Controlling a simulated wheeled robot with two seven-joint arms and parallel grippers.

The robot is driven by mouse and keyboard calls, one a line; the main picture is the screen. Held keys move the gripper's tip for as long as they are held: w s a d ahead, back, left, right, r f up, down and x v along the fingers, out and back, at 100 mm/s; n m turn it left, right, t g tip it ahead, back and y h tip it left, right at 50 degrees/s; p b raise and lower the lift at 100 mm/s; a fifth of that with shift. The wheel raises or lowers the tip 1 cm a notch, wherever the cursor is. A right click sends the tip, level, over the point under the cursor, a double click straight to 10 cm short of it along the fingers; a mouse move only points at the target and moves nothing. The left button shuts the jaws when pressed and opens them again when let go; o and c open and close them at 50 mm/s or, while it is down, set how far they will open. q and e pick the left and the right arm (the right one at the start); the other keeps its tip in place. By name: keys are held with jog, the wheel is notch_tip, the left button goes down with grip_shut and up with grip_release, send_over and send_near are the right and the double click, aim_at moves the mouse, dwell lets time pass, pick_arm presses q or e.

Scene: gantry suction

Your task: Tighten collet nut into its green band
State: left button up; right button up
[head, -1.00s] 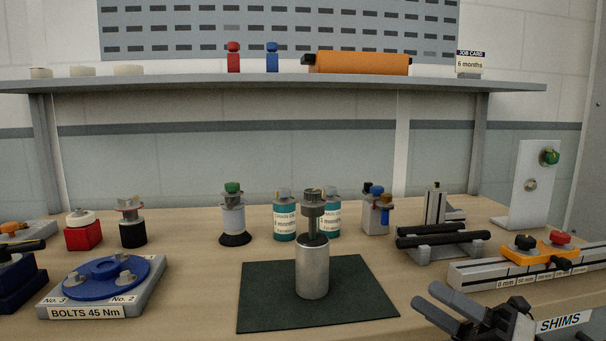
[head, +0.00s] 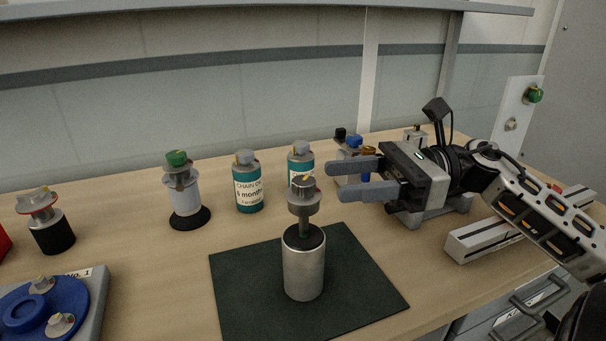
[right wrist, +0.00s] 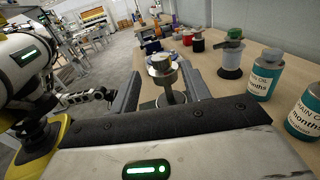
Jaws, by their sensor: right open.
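The collet nut (head: 304,187) is a grey metal piece with a flat round top. It sits on a thin stem above a silver cylinder (head: 303,268) standing upright on a dark green mat (head: 360,272). My right gripper (head: 345,178) is open and empty, just right of the nut, fingers pointing left at about its height. In the right wrist view the nut (right wrist: 160,64) appears ahead between the open fingers, apart from them.
A blue bolt plate (head: 40,310) lies front left. A slotted rail (head: 480,240) is at the right under my arm.

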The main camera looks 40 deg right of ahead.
aim_at(304, 179)
jog(key=x, duration=0.6)
jog(key=shift+w+a, duration=0.1)
jog(key=shift+a, duration=0.1)
jog(key=c, duration=1)
jog(key=shift+o, duration=0.2)
jog(key=shift+r+m+t+h+p, duration=0.15)
jog(key=shift+m+t+h+p, duration=0.35)
jog(key=shift+m+t+p, duration=0.35)
jog(key=shift+t+p, duration=0.4)
jog(key=shift+t, duration=0.05)
jog(key=shift+m+t+h, duration=0.3)
jog(key=shift+m+h, duration=0.05)
jog(key=shift+h, duration=0.05)
pick_arm(q)
jog(key=shift+a+r, duration=0.25)
jog(key=shift+r, duration=0.2)
